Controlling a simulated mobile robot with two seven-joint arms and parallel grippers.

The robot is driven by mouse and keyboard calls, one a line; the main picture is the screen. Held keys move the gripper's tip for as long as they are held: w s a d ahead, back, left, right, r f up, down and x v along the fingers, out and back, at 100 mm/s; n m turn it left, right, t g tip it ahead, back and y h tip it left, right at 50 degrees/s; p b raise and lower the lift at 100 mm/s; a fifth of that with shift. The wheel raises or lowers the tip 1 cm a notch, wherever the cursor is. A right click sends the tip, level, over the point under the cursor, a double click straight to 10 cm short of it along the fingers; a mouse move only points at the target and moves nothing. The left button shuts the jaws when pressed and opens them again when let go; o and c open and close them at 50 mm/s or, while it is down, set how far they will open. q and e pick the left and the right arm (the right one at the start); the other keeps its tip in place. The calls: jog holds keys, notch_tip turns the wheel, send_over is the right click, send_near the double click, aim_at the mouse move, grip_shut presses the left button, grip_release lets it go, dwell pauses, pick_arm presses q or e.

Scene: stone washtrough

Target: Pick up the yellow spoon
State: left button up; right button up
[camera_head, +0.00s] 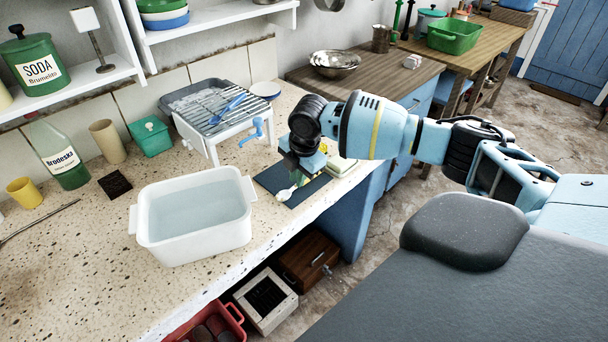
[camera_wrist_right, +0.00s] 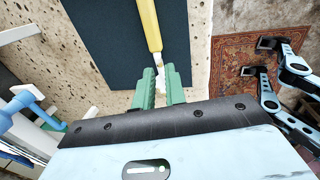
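The yellow spoon (camera_wrist_right: 149,22) lies on a dark mat (camera_wrist_right: 105,45). Its yellow handle runs up and away in the right wrist view, and a pale part shows between my fingers. In the head view its white end (camera_head: 285,194) shows on the mat (camera_head: 267,180), while its handle is mostly hidden by my arm. My right gripper (camera_wrist_right: 161,80) has green fingers, apart, on either side of the pale part. It also shows above the mat in the head view (camera_head: 298,178). I cannot tell whether the fingers touch the spoon.
A white basin of water (camera_head: 145,222) stands left of the mat. A rack (camera_head: 210,105) and a blue tap (camera_head: 251,132) are behind it. A pale stack (camera_head: 341,166) lies close beside my right gripper. The counter's front edge drops to the floor.

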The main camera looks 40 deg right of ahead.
jog(key=shift+w+f, duration=0.15)
jog(key=shift+f, duration=0.45)
jog(key=shift+w+f, duration=0.15)
jog(key=shift+f, duration=0.45)
grip_shut()
jog(key=shift+r, duration=0.15)
jog(key=shift+r, duration=0.6)
notch_tip(320, 180, up, 2)
jog(key=shift+r, duration=0.2)
jog(key=s+a+r+p, duration=0.1)
jog(key=s+a, duration=0.1)
jog(key=s, duration=1.4)
